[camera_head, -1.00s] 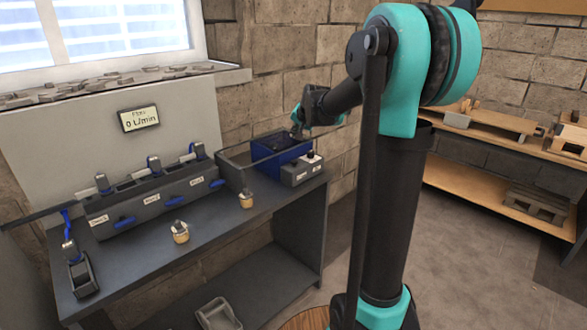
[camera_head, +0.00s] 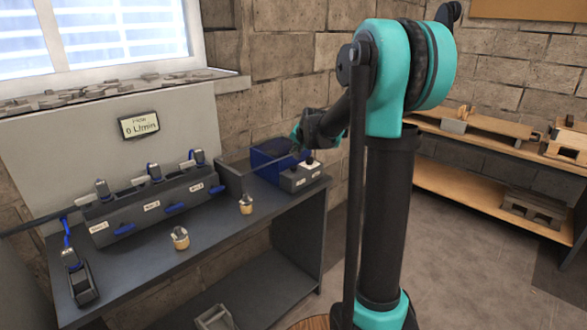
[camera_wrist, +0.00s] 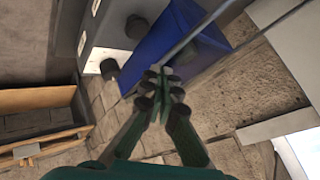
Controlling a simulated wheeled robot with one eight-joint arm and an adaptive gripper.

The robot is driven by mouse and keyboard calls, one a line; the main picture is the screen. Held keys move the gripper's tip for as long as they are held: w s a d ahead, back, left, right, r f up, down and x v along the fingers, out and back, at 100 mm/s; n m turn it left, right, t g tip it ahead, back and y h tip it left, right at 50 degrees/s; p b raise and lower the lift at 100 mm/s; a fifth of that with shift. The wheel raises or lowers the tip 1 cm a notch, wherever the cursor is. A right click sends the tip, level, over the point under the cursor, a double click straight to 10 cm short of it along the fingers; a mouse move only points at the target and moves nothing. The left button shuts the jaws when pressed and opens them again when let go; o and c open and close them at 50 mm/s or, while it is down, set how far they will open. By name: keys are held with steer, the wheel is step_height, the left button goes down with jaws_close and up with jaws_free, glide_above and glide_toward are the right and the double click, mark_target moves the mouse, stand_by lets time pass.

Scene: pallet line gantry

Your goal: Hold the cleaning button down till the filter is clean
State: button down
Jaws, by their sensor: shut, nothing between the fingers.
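A blue box (camera_head: 270,157) stands at the right end of the bench, with a grey control box (camera_head: 302,176) in front of it. The control box has two dark round buttons and white labels too small to read, so I cannot tell which one is for cleaning. In the wrist view the near button (camera_wrist: 109,68) and the far button (camera_wrist: 137,25) stand out from the grey panel (camera_wrist: 95,40). My gripper (camera_wrist: 163,78) is shut and empty. It is in front of the blue box, right of the near button and apart from it in the picture. No filter is clearly visible.
A display (camera_head: 139,124) on the back panel reads 0 L/min. A grey valve block (camera_head: 150,205) with blue levers fills the left of the bench (camera_head: 225,235). Two small brass-coloured fittings (camera_head: 180,238) stand on the front part. A wooden shelf (camera_head: 480,180) stands at the right.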

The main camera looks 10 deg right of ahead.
mark_target(294, 168)
steer(key=shift+f, duration=1.9)
steer(key=shift+f, duration=0.4)
steer(key=shift+f, duration=0.55)
stand_by(3.2)
